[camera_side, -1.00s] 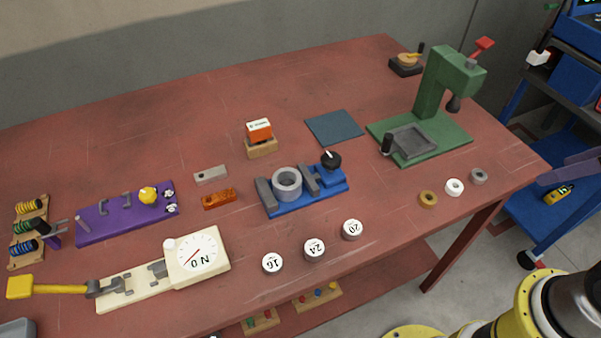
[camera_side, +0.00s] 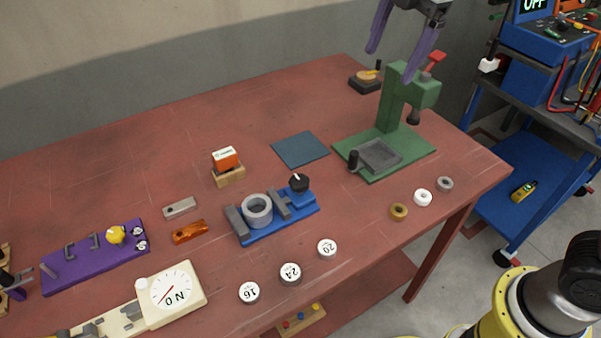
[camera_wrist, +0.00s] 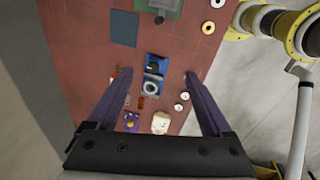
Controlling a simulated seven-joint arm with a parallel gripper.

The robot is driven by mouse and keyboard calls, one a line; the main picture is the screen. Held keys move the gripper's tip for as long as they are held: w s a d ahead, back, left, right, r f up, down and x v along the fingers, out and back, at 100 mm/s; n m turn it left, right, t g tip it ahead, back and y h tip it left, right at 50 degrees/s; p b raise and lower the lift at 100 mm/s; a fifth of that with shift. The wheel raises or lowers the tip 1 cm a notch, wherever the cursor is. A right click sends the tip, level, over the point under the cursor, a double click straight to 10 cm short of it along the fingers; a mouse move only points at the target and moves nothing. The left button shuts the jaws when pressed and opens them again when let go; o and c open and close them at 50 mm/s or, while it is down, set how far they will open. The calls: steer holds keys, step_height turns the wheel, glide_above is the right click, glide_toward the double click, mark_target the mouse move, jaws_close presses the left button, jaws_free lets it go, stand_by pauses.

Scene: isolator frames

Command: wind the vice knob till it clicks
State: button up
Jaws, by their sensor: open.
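The blue vice (camera_side: 272,217) stands on the red table, with a grey ring (camera_side: 257,210) between its jaws. Its black knob (camera_side: 299,183) with a white mark sits at the vice's right end. In the wrist view the vice (camera_wrist: 155,66) is small and far below, between my fingers. My gripper (camera_side: 395,45) is high at the top of the side view, above the green press, well away from the knob. Its two purple fingers are spread wide and hold nothing; they also frame the wrist view (camera_wrist: 160,92).
A green press (camera_side: 395,125) stands to the right of the vice. A blue-grey mat (camera_side: 300,150) lies behind it. White numbered discs (camera_side: 290,273) lie in front. An orange box (camera_side: 225,158) on a wooden block and a purple board (camera_side: 95,256) are to the left.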

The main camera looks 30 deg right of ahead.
steer(key=w+a+f+n+g, duration=0.1)
steer(key=w+a+f+n, duration=0.2)
steer(key=w+a+f, duration=0.4)
steer(key=g, duration=0.2)
glide_toward(299, 180)
steer(key=shift+h, duration=0.3)
steer(key=f, duration=0.8)
steer(key=shift+s+a+f, duration=0.15)
steer(key=shift+a+f, duration=0.05)
steer(key=shift+f, duration=0.05)
jaws_close()
